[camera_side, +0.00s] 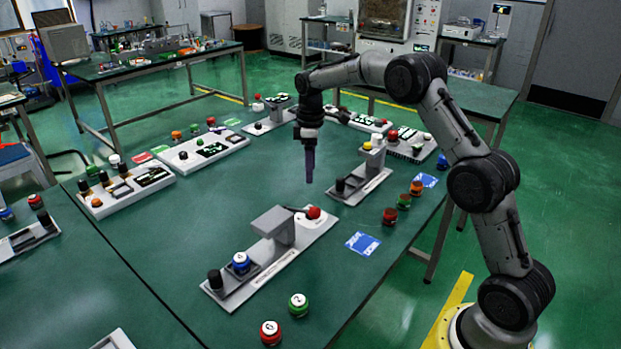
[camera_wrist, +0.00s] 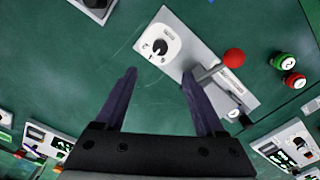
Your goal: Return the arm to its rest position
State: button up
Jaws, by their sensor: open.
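My gripper (camera_side: 309,180) hangs pointing down above the green table in the side view, well clear of the tabletop. In the wrist view its two dark fingers (camera_wrist: 160,74) are spread apart with nothing between them. My arm reaches in from the right and bends down at the wrist. The grey generator unit with a red button (camera_side: 270,255) lies on the table nearer the side camera, apart from my gripper. A panel with a round dial (camera_wrist: 160,45) and a red ball (camera_wrist: 234,58) show beyond the fingers in the wrist view.
A smaller grey unit (camera_side: 348,188) stands right of my gripper. Numbered round pieces, green (camera_side: 298,305) and red (camera_side: 270,332), sit near the front edge. Several more pieces and a blue card (camera_side: 363,243) lie along the right edge. Control panels (camera_side: 205,150) line the back left.

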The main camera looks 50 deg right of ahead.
jog(key=shift+r, duration=0.2)
jog(key=s+a+r+t, duration=0.1)
jog(key=s+a+r, duration=0.1)
jog(key=r, duration=0.4)
jog(key=s+a+r+t, duration=0.1)
jog(key=a+r, duration=0.2)
jog(key=r, duration=0.4)
jog(key=s+a+r+t, duration=0.1)
jog(key=s+a+r, duration=0.25)
jog(key=s, duration=0.25)
jog(key=s+a+r+t, duration=0.1)
jog(key=s+a+r, duration=0.1)
jog(key=s+r, duration=0.3)
jog(key=s+a+f+m+t, duration=0.2)
jog(key=s+a, duration=0.1)
jog(key=s, duration=1.1)
jog(key=s+f+m, duration=0.4)
jog(key=s+f, duration=0.3)
jog(key=f, duration=0.2)
jog(key=shift+s+a+m, duration=0.2)
jog(key=shift+s+m, duration=0.15)
jog(key=shift+m, duration=0.05)
